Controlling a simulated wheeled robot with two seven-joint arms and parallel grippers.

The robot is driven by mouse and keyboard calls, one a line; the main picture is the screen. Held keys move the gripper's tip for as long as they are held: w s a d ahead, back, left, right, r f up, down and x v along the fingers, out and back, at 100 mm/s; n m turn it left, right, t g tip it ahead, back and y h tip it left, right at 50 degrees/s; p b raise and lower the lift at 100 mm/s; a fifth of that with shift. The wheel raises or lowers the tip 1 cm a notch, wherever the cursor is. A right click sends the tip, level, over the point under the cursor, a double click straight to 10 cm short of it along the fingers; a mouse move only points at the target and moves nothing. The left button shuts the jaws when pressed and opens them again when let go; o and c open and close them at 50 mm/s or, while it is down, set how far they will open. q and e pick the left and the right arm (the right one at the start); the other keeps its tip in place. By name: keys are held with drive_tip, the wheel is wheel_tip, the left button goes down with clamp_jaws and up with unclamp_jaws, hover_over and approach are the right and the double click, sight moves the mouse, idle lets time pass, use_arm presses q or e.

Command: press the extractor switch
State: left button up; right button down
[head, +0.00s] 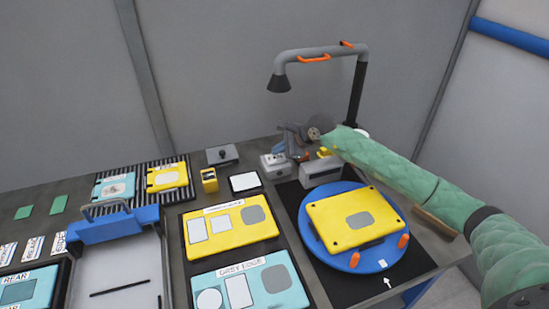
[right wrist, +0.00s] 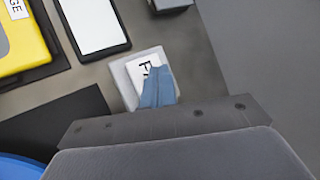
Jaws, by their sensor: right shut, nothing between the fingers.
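The extractor switch is a small light-grey box (head: 274,166) at the back of the bench, below the lamp-like extractor nozzle (head: 279,84). In the right wrist view the switch box (right wrist: 123,82) has a white label with dark lettering, partly hidden by my fingers. My right gripper (head: 295,151) is shut and empty, right at the switch box. Its closed blue-grey fingertips (right wrist: 158,90) overlap the box's face in the right wrist view. I cannot tell whether they touch it. My left gripper is not in view.
A grey block (head: 320,172) stands just right of the switch box. A blue turntable (head: 313,243) carries a yellow plate (head: 356,219) in front. A dark-framed white panel (head: 244,182) lies to the left. The extractor's pipe (head: 357,92) rises behind my right arm.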

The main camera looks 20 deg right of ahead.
sight(278, 158)
wheel_tip(278, 158, up, 6)
drive_tip(key=shift+p, duration=0.4)
idle(0.6)
